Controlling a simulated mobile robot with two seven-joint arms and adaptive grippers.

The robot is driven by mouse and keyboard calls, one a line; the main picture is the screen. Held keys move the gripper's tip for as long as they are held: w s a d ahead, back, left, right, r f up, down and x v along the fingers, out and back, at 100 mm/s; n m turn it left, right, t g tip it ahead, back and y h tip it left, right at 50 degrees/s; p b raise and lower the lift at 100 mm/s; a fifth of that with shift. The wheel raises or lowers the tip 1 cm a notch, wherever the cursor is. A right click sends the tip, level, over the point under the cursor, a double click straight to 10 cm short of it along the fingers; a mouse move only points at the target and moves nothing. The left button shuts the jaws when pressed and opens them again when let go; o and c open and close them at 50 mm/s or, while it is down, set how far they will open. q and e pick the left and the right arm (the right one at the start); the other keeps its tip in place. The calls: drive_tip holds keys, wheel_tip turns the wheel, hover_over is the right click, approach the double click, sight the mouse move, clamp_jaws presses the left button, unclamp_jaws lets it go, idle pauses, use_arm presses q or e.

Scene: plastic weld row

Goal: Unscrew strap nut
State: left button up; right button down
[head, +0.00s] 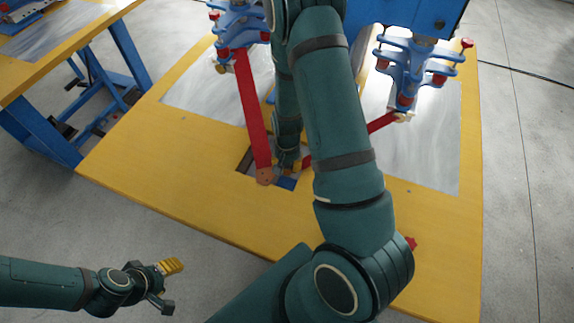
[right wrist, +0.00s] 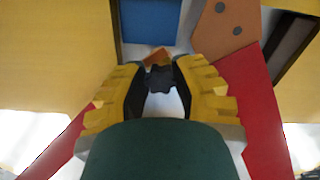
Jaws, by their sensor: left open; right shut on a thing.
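The strap nut (right wrist: 158,79) shows in the right wrist view as a small dark lobed knob between my yellow right fingers. My right gripper (head: 290,164) is shut on it, over the opening in the yellow table. In the head view the nut is hidden by my arm and fingers. A long red strap (head: 254,112) runs down to an orange-brown end piece (head: 264,176) beside my right gripper. Another red strap (head: 382,122) shows to the right of my arm. My left gripper (head: 172,286) is open and empty, in front of the table at lower left.
The yellow table (head: 150,165) carries grey metal plates (head: 430,150) and blue clamp fixtures (head: 415,62) at its back. Another yellow table with blue legs (head: 40,130) stands at left. Bare floor lies around my left gripper.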

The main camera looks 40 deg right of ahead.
sight(287, 166)
drive_tip(key=shift+r+p, duration=2.1)
drive_tip(key=shift+r, duration=0.4)
